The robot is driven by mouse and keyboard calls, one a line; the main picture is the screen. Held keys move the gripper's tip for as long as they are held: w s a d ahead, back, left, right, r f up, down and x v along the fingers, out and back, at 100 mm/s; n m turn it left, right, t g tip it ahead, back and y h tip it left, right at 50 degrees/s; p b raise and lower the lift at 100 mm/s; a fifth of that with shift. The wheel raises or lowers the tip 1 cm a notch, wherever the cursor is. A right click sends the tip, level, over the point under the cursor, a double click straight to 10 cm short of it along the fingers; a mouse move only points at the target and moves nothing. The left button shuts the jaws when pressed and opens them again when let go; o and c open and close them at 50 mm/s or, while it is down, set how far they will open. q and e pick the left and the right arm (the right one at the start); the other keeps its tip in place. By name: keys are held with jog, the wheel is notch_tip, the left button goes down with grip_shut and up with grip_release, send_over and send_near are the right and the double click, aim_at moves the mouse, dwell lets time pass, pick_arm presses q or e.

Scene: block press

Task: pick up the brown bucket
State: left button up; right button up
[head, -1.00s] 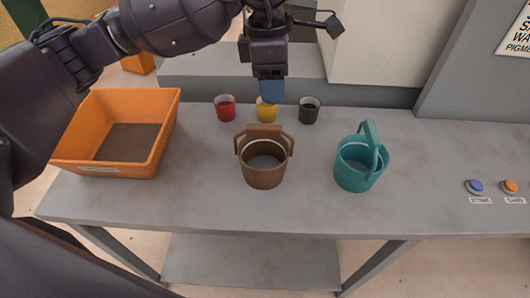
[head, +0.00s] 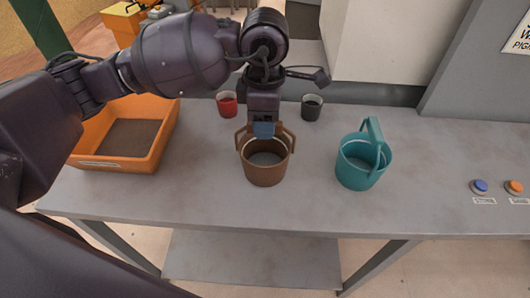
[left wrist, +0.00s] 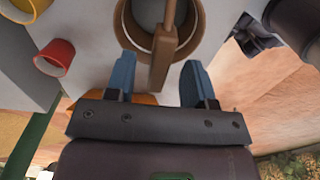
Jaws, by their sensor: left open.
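The brown bucket (head: 265,172) stands upright on the grey table, in the middle of the head view. In the left wrist view, the left gripper (left wrist: 157,75) is open, and the bucket's handle (left wrist: 163,55) lies between or just beyond the two fingertips. I cannot tell whether a finger touches it. My right gripper is not in view.
A teal bucket (head: 359,172) stands to the right. An orange bin (head: 150,157) is at the left, partly behind my arm. A red cup (head: 227,106) and a black cup (head: 312,108) stand behind. Blue (head: 479,186) and orange (head: 514,187) buttons are at the far right.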

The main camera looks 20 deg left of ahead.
pick_arm(q)
notch_tip(320, 180, down, 2)
grip_shut()
dwell(0.4)
